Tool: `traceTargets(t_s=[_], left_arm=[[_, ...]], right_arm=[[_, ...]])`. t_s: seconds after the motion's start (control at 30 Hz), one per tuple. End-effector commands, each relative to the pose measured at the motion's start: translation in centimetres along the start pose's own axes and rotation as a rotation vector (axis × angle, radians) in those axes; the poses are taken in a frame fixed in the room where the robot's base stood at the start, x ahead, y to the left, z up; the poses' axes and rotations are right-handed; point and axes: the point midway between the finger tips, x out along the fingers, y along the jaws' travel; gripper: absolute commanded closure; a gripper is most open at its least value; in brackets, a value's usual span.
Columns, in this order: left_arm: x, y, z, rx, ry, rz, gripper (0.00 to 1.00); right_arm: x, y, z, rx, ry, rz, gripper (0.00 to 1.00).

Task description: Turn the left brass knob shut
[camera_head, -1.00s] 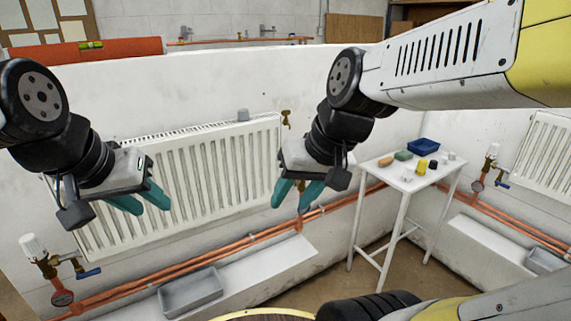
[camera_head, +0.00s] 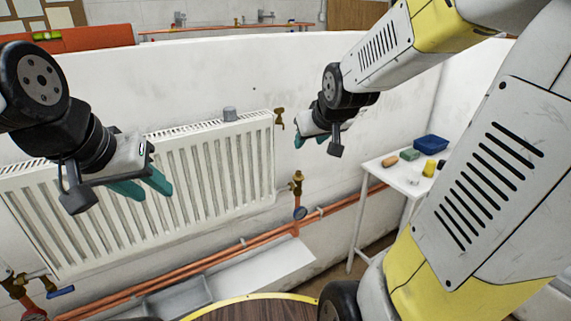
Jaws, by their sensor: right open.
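Two brass fittings show at the right end of the white radiator (camera_head: 215,165). A brass knob (camera_head: 297,180) tops the lower valve on the pipe, above a round gauge. A smaller brass piece (camera_head: 279,119) sits at the radiator's upper right corner. I cannot tell from this view whether either is shut. My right gripper (camera_head: 317,139) is open and empty, right of the upper piece and above the lower knob, touching neither. My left gripper (camera_head: 144,187) is open and empty in front of the radiator's left part.
Copper pipes (camera_head: 230,251) run along the wall below the radiator, above a white ledge with a grey tray (camera_head: 178,300). A blue-levered valve (camera_head: 38,283) is at lower left. A white table (camera_head: 404,175) with a blue bin (camera_head: 430,143) stands at the right.

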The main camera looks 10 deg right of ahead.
Motion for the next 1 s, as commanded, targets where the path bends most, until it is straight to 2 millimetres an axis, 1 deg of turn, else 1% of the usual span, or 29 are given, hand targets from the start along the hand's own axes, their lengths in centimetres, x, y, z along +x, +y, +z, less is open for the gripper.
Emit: traceTargets(t_s=[0.03, 0.07, 0.17, 0.2, 0.33, 0.37, 0.4, 0.47, 0.5, 0.6, 0.7, 0.8, 0.9, 1.0], left_arm=[[0.0, 0.0, 0.0, 0.000, 0.000, 0.000, 0.64], [0.0, 0.0, 0.0, 0.000, 0.000, 0.000, 0.64], [0.0, 0.0, 0.0, 0.000, 0.000, 0.000, 0.64], [0.0, 0.0, 0.0, 0.000, 0.000, 0.000, 0.64], [0.0, 0.0, 0.0, 0.000, 0.000, 0.000, 0.64], [0.0, 0.0, 0.0, 0.000, 0.000, 0.000, 0.64], [0.0, 0.0, 0.0, 0.000, 0.000, 0.000, 0.64], [0.0, 0.0, 0.0, 0.000, 0.000, 0.000, 0.64], [0.0, 0.0, 0.0, 0.000, 0.000, 0.000, 0.64], [0.0, 0.0, 0.0, 0.000, 0.000, 0.000, 0.64], [0.0, 0.0, 0.0, 0.000, 0.000, 0.000, 0.64], [0.0, 0.0, 0.0, 0.000, 0.000, 0.000, 0.64], [0.0, 0.0, 0.0, 0.000, 0.000, 0.000, 0.64], [0.0, 0.0, 0.0, 0.000, 0.000, 0.000, 0.64]], right_arm=[[1.6, 0.6, -0.4, -0.012, 0.009, 0.005, 0.58], [2.6, 0.9, -0.7, -0.022, 0.022, 0.008, 0.58], [6.5, 2.1, -1.9, -0.060, 0.071, 0.015, 0.58], [8.3, 2.6, -2.2, -0.076, 0.095, 0.015, 0.58], [14.2, 3.9, -3.0, -0.124, 0.190, 0.000, 0.58], [15.5, 4.2, -3.0, -0.131, 0.213, -0.005, 0.58], [17.2, 4.5, -2.8, -0.139, 0.244, -0.014, 0.58], [19.7, 4.8, -2.5, -0.148, 0.296, -0.030, 0.58], [21.2, 4.9, -2.2, -0.151, 0.330, -0.041, 0.58], [24.6, 5.2, -0.9, -0.144, 0.422, -0.070, 0.58], [27.4, 5.4, 0.8, -0.118, 0.522, -0.096, 0.58], [29.2, 5.6, 2.8, -0.078, 0.619, -0.112, 0.58], [30.2, 5.6, 4.4, -0.037, 0.701, -0.119, 0.58], [30.6, 5.8, 5.6, -0.005, 0.761, -0.119, 0.58]])
